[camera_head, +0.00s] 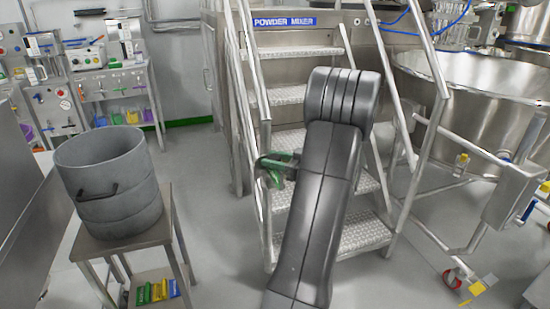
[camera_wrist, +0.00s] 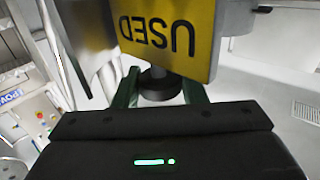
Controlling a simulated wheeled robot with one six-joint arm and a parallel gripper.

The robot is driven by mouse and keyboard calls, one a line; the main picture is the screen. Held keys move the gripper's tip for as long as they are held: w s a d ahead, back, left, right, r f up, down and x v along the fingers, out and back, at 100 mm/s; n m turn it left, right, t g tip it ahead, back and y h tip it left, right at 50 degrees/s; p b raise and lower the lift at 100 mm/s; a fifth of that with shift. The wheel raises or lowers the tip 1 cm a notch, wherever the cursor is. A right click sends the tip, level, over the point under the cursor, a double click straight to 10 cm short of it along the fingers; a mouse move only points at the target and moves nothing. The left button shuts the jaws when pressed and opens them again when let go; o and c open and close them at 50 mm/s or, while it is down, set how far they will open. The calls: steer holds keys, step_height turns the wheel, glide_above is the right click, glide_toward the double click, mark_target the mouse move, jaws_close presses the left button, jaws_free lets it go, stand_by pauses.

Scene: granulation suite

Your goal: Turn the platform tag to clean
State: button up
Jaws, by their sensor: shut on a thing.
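The platform tag (camera_wrist: 168,32) is a yellow plate in the wrist view, with the word USED reading upside down. A dark round knob (camera_wrist: 158,84) sits just below the plate. My gripper (camera_wrist: 162,92) has its green fingers on either side of this knob and is shut on it. In the head view my gripper (camera_head: 277,161) is at the left rail of the metal steps, partly behind my arm. I cannot make out the tag's face in the head view.
The steps (camera_head: 290,97) of the platform marked POWDER MIXER rise behind my arm. A grey drum (camera_head: 112,190) stands on a small table at left. A large steel vessel (camera_head: 470,75) on a wheeled frame is at right. Floor between drum and steps is clear.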

steer(key=shift+r, duration=0.1)
steer(key=o, duration=1)
steer(key=shift+c, duration=0.2)
steer(key=p+v, duration=0.1)
steer(key=v, duration=1.2)
steer(key=shift+d+p, duration=0.3)
steer(key=shift+d, duration=0.05)
